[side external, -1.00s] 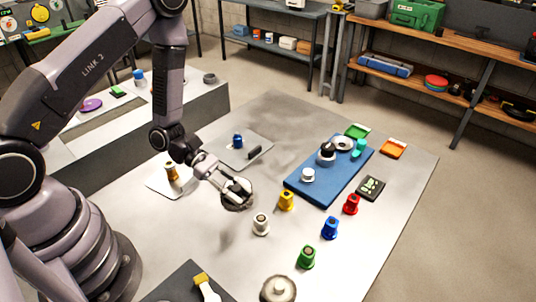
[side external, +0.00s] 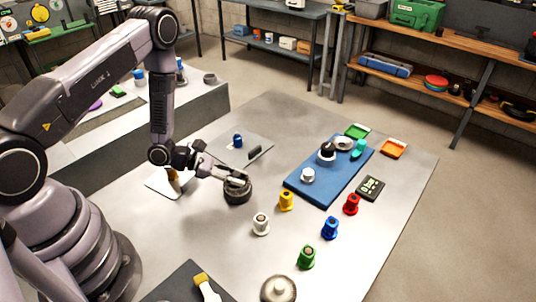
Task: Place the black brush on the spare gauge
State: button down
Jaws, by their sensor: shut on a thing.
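A dark, round, squat brush (side external: 237,193) is at the middle of the grey table, left of the blue mat. My gripper (side external: 236,180) is shut on its top and partly hides it. The brush sits roughly level; I cannot tell whether its underside touches the table. I cannot make out for sure which thing is the spare gauge. A pale ring with a dark centre (side external: 343,143) lies at the far end of the blue mat (side external: 318,190), beside a black-and-white round piece (side external: 327,152).
Yellow (side external: 286,200), white (side external: 261,224), green (side external: 306,257), blue (side external: 330,228) and red (side external: 351,204) pieces stand right of and in front of my gripper. A pale round brush (side external: 278,289) is at the front. A grey plate (side external: 240,150) with a blue item is behind.

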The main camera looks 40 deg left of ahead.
jog(key=c, duration=1)
grip_release()
jog(key=shift+f, duration=0.1)
jog(key=shift+o, duration=0.2)
